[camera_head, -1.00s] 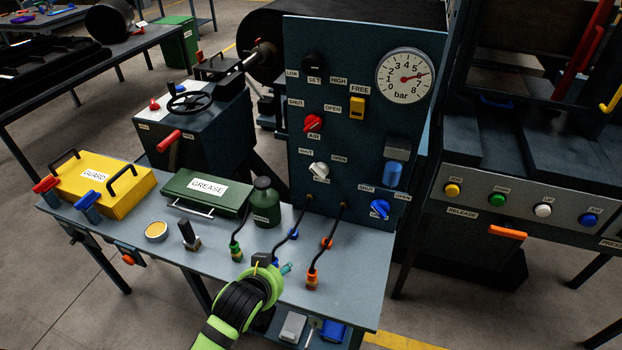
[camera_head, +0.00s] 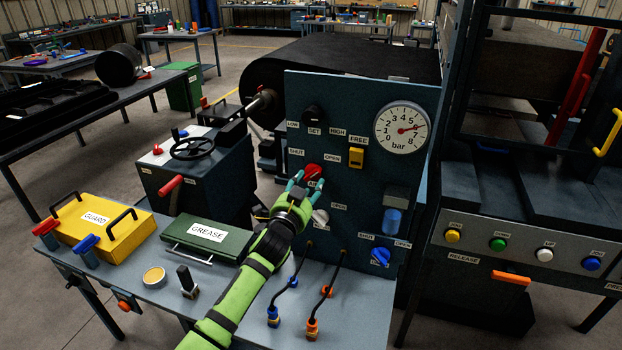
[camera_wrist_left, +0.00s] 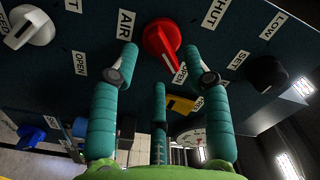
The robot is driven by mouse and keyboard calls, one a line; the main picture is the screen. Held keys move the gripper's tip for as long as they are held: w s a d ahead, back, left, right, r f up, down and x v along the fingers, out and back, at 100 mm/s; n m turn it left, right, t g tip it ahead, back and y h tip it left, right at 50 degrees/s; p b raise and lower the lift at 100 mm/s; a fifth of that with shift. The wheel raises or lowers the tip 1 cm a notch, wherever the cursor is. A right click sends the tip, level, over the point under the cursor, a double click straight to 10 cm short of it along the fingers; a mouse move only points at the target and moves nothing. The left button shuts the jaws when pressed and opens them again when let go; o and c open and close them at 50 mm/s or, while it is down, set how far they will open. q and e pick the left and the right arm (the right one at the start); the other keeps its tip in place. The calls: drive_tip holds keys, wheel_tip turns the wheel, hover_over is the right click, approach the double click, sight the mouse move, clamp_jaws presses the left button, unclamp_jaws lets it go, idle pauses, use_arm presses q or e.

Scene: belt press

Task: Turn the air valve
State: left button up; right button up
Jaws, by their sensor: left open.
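The air valve is a red knob (camera_head: 314,172) on the dark upright panel (camera_head: 355,110), below the SHUT and OPEN labels. My left gripper (camera_head: 305,183) is open in front of it, with teal fingers to its left and right. In the left wrist view the red knob (camera_wrist_left: 162,42) sits ahead of the fingertips, between their lines. The left gripper (camera_wrist_left: 160,58) holds nothing there. I cannot tell whether a finger touches the knob. The AIR label is partly hidden by the gripper in the head view. My right gripper is not in view.
A white knob (camera_head: 320,217) is just below the gripper, and a blue knob (camera_head: 380,256) lower right. A black knob (camera_head: 313,114), yellow switch (camera_head: 356,157) and gauge (camera_head: 401,128) are above. Hoses (camera_head: 338,270) rise from the bench. A green grease box (camera_head: 208,236) lies left of my arm.

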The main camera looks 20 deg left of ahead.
sight(312, 178)
use_arm(q)
drive_tip(key=shift+w, duration=1.55)
clamp_jaws()
